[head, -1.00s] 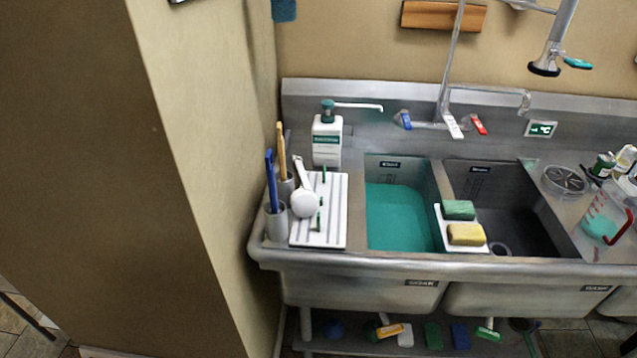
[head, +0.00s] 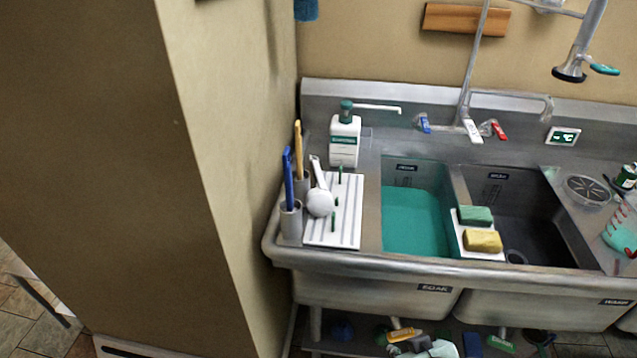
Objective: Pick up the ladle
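The white ladle (head: 320,202) has a round bowl and a short handle that points up and leans toward the back left. It rests on the white ribbed drying board (head: 345,229) at the left end of the steel sink, among small green pegs. Nothing holds it. A pale grey and teal shape (head: 428,348) shows at the bottom edge, in front of the shelf under the sink. It looks like part of my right gripper, but its fingers cannot be made out. My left gripper is not in view.
Blue and yellow-handled tools stand in grey holders (head: 291,221) beside the board. A soap bottle (head: 345,139) stands behind it. A teal-filled basin (head: 412,222) lies to the right, with sponges (head: 482,240) on the divider. A wall corner (head: 225,150) closes off the left.

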